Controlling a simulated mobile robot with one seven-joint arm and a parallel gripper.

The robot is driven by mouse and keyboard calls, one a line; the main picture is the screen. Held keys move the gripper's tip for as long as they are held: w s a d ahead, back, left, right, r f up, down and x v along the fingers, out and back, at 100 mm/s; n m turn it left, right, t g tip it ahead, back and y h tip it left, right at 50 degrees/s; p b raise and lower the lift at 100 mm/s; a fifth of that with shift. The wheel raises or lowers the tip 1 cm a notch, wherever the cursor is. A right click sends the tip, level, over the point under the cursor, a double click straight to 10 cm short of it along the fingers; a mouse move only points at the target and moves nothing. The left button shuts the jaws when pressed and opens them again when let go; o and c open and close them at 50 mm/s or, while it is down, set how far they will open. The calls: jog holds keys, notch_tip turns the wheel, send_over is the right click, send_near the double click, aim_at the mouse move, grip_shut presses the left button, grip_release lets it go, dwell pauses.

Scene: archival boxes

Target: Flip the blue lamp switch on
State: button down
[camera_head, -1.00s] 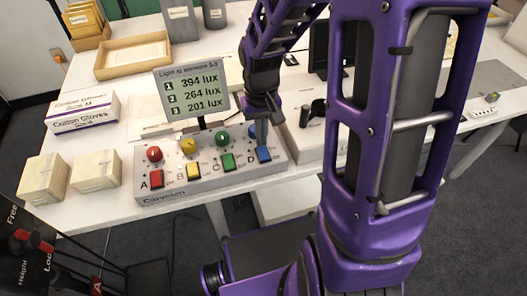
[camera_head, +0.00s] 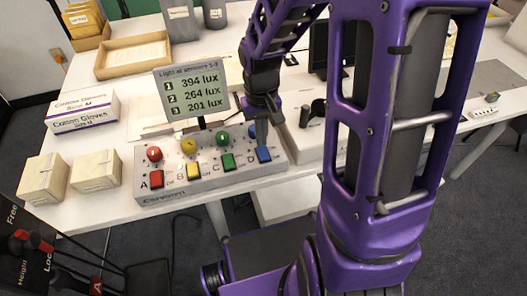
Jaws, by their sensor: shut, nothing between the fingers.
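The blue lamp switch (camera_head: 264,155) is a blue rocker at the right end of the grey switch box (camera_head: 212,181), by the letter D. A blue round lamp (camera_head: 253,131) sits behind it, partly hidden by my gripper. My gripper (camera_head: 262,142) is shut and empty, pointing down just above or at the back edge of the blue switch; whether it touches cannot be told. Red (camera_head: 156,179), yellow (camera_head: 193,171) and green (camera_head: 228,162) switches stand in a row to the left. A light display (camera_head: 192,91) behind the box reads 394, 264 and 201 lux.
Two small cartons (camera_head: 43,179) and a cotton gloves box (camera_head: 83,113) stand to the left of the switch box. A wooden tray (camera_head: 133,58) lies at the back left. A light grey case (camera_head: 305,140) is close on the right.

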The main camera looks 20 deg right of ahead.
jog(key=shift+f, duration=0.9)
jog(key=shift+r, duration=0.1)
notch_tip(320, 180, up, 7)
jog(key=p, duration=0.5)
jog(key=shift+p, duration=0.4)
jog(key=shift+w, duration=0.1)
dwell(0.4)
